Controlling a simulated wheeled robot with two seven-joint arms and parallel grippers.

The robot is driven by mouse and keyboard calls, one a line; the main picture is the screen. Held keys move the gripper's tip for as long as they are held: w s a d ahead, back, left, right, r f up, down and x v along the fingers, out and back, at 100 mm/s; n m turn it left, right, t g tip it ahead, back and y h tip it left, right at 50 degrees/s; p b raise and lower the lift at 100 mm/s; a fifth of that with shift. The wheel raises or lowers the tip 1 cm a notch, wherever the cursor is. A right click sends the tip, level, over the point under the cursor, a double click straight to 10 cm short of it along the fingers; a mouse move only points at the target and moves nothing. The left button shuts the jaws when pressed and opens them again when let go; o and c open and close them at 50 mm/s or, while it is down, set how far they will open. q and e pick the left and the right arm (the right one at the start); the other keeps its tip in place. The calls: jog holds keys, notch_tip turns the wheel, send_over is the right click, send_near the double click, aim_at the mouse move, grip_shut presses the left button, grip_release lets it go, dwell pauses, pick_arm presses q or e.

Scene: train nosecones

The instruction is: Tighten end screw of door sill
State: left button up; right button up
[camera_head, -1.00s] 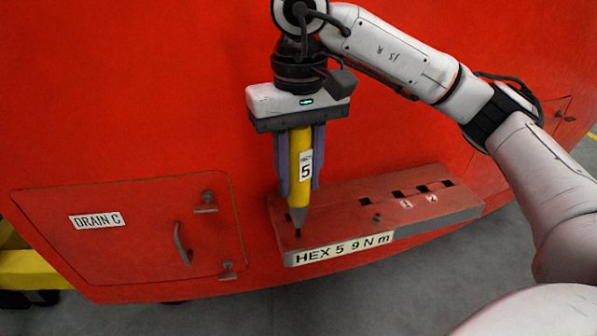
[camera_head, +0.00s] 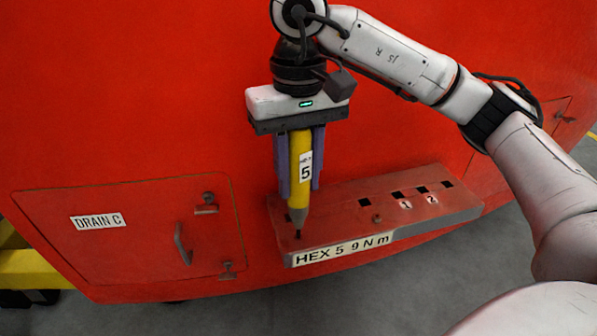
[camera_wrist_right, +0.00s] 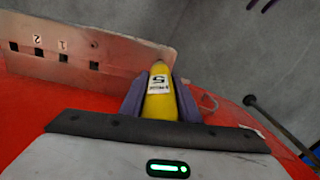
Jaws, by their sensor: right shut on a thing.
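My right gripper (camera_head: 301,186) is shut on a yellow screwdriver (camera_head: 300,150) with a "5" label, which also shows between the purple fingers in the wrist view (camera_wrist_right: 159,104). The screwdriver is upright, and its dark tip points down at the left end of the red door sill (camera_head: 340,222). The tip meets the sill's top at a dark spot; I cannot tell how deep it sits in the end screw, which the tip hides. The sill's front carries a label (camera_head: 342,250) reading "HEX 5 9 N m". My left gripper is not in view.
The sill also has several square dark slots, some marked 1 and 2, and a round screw head (camera_head: 377,218). A red hatch (camera_head: 130,255) labelled "DRAIN C" with a handle (camera_head: 183,243) is at left. A yellow structure (camera_head: 28,268) stands at the lower left. Grey floor lies below.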

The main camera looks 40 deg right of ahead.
aim_at(298, 147)
jog(key=shift+r+p, duration=2.1)
jog(key=shift+r, duration=0.6)
jog(key=shift+f, duration=0.1)
